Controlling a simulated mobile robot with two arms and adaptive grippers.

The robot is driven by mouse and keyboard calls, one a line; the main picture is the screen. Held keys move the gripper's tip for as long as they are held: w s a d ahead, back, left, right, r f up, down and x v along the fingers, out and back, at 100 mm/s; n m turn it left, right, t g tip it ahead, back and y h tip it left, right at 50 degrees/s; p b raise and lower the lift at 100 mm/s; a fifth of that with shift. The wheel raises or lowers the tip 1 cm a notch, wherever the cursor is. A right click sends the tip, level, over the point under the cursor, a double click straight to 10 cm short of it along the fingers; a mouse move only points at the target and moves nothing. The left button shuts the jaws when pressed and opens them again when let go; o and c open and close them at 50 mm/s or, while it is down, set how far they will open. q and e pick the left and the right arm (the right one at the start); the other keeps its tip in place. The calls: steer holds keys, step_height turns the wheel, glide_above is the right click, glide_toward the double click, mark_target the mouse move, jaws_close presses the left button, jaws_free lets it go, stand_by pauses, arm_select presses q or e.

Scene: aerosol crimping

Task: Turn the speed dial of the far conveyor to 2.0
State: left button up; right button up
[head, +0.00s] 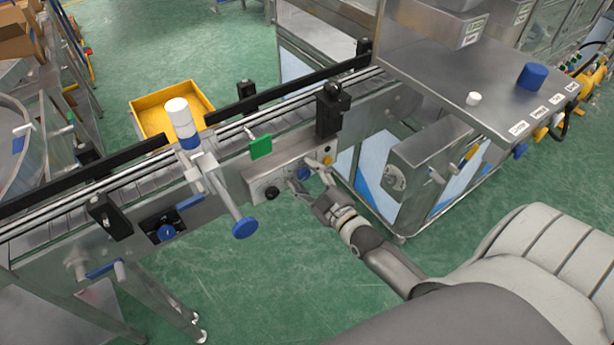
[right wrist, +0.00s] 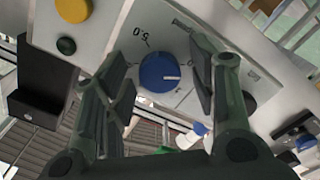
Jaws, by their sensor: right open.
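A blue speed dial (head: 303,173) sits on a steel control panel (head: 258,176) on the conveyor's side. My right gripper (head: 308,186) is open in front of this panel. In the right wrist view the blue dial (right wrist: 160,73) lies between the open fingers (right wrist: 163,88), with a visible gap on both sides. Its white pointer line points to the right of that picture. A printed mark that looks like 5.0 (right wrist: 137,33) shows above it; other scale marks are partly hidden by the fingers. My left gripper is not in view.
The panel also carries a yellow button (head: 327,160) and a black knob (head: 272,192). Another blue dial (head: 166,232) sits farther left on the conveyor. A blue-ended handwheel shaft (head: 244,227) sticks out left of the panel. Green floor (head: 270,280) lies below.

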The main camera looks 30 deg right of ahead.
steer(key=c, duration=1)
steer(key=shift+m, duration=0.4)
steer(key=shift+c, duration=0.2)
steer(key=shift+r+m+p, duration=0.1)
steer(key=shift+m+p, duration=0.35)
steer(key=shift+m, duration=0.25)
steer(key=m+p, duration=0.1)
steer(key=m, duration=0.5)
steer(key=shift+m+p, duration=0.3)
steer(key=shift+m, duration=1.5)
